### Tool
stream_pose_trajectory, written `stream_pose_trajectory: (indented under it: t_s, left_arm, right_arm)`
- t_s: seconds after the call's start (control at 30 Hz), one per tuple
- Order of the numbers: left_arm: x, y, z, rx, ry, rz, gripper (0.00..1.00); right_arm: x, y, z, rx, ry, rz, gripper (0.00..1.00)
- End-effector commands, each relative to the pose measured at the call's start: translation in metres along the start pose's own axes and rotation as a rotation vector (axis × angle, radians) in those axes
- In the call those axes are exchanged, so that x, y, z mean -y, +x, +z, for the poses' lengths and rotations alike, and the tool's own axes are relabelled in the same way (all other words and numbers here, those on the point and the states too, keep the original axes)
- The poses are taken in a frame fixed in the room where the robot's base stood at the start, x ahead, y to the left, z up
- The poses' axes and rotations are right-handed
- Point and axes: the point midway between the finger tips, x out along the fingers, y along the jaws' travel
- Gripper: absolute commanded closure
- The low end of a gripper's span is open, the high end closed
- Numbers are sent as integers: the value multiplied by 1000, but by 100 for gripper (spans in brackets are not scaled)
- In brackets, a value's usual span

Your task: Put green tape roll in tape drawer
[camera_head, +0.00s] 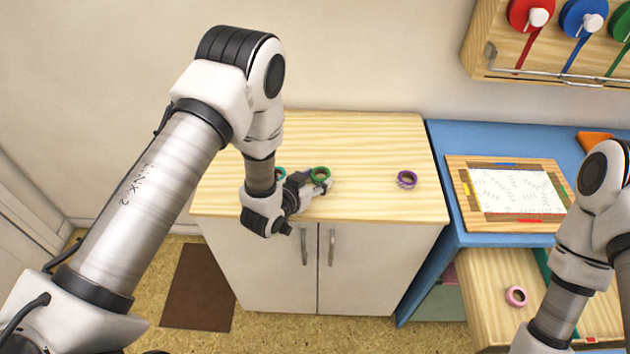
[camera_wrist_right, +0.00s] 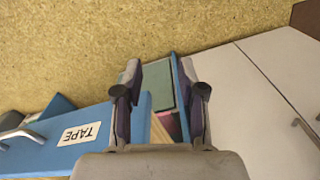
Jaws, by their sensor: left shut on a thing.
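I cannot tell whether the roll still touches the top. The tape drawer (camera_head: 490,285) is pulled open at the lower right, with a pink tape roll (camera_head: 516,296) lying in it. Its blue front, labelled TAPE (camera_wrist_right: 80,133), shows in the right wrist view. My right gripper (camera_wrist_right: 160,91) is open, with its fingers apart and nothing seen between them, above the drawer; its fingers are not seen in the head view.
A teal roll (camera_head: 280,172) sits behind my left wrist, partly hidden. A purple tape roll (camera_head: 407,180) lies to the right on the cabinet top (camera_head: 360,135). A framed paper tray (camera_head: 515,190) lies on the blue desk (camera_head: 440,150). A wall rack (camera_head: 490,50) holds coloured reels.

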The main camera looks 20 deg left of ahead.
Motion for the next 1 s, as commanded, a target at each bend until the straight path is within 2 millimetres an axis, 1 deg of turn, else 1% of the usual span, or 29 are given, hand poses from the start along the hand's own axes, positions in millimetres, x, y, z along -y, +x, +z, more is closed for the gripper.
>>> stream_pose_trajectory:
  t_s: [0.1,0.13,0.17,0.2,0.53,0.67,0.8,0.9,0.93,1.0]
  left_arm:
    - [0,2,4,0,0,0,72]
    - [0,1,3,0,0,0,38]
    - [0,1,2,0,0,0,28]
    - [0,1,2,0,0,0,24]
    - [0,0,3,0,-1,0,24]
    - [0,-20,0,3,-3,-1,24]
    - [1,-50,2,3,-4,-2,24]
    - [0,-68,3,3,-2,0,24]
    - [1,-71,4,1,-2,-1,19]
    - [1,-76,5,2,-2,-1,19]
  right_arm:
    - [0,4,0,0,0,0,60]
    - [0,2,0,1,0,0,60]
    - [0,2,0,1,0,0,60]
    - [0,2,0,1,0,0,60]
    - [0,2,0,1,0,0,60]
    - [0,-10,0,1,0,0,60]
    - [0,-21,0,0,0,0,60]
    - [0,-26,0,0,0,0,60]
    - [0,-27,0,0,0,0,60]
    - [0,-28,0,0,0,0,60]
